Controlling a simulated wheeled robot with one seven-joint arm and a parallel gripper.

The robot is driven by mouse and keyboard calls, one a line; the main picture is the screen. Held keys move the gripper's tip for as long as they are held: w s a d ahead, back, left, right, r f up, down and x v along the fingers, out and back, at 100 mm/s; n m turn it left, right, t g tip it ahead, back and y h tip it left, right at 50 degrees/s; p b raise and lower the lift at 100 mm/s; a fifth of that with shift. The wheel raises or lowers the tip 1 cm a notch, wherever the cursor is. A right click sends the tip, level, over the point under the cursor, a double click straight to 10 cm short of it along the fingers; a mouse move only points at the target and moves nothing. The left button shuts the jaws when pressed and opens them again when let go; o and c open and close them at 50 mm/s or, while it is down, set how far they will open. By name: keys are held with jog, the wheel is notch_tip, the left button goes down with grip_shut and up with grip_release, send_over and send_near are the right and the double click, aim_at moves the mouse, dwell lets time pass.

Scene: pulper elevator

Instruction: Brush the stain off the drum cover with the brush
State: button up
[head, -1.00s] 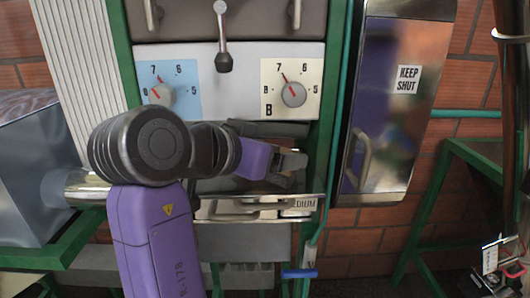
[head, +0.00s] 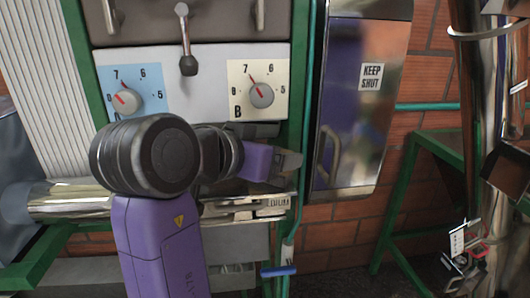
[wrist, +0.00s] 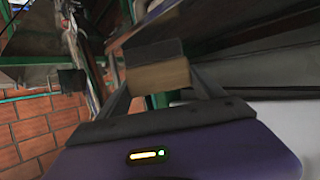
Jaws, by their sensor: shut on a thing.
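My gripper (head: 287,162) is at the end of my purple arm, in front of the machine's right green post in the head view. It is shut on a tan block with a dark part, which looks like the brush (wrist: 157,76). In the wrist view the block sits between the two grey fingers, clear of the purple palm. In the head view the brush cannot be made out clearly at the fingertips. I cannot tell which surface is the drum cover, and no stain can be made out in either view.
A shiny steel door (head: 352,120) marked KEEP SHUT stands right of the gripper. The dial panel (head: 190,85) and a lever (head: 186,50) are above the arm. A blue-handled valve (head: 278,271) is below. A green frame (head: 425,165) and steel pipework (head: 480,130) stand further right.

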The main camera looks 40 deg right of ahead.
jog(key=shift+s+a, duration=0.3)
jog(key=shift+s, duration=0.15)
jog(key=shift+w+a, duration=0.1)
jog(key=shift+w+a+r, duration=0.15)
jog(key=shift+w+a, duration=0.6)
jog(key=shift+a, duration=0.35)
jog(key=shift+w+a+f, duration=0.1)
jog(key=shift+w+a, duration=0.4)
jog(key=shift+a, duration=0.3)
jog(key=shift+w+a+f, duration=0.1)
jog(key=shift+w+a, duration=0.45)
jog(key=shift+a, duration=0.2)
jog(key=shift+w+a+f, duration=0.1)
jog(key=shift+w+a, duration=0.4)
jog(key=shift+a, duration=0.3)
jog(key=shift+w+a, duration=0.4)
jog(key=shift+a, duration=0.2)
jog(key=shift+w+a, duration=0.35)
jog(key=shift+a, duration=0.2)
jog(key=shift+w+d+r, duration=0.3)
jog(key=shift+w+d, duration=0.1)
jog(key=shift+w, duration=0.15)
jog(key=shift+w+d+f, duration=0.25)
jog(key=shift+w, duration=0.15)
jog(key=shift+d, duration=0.1)
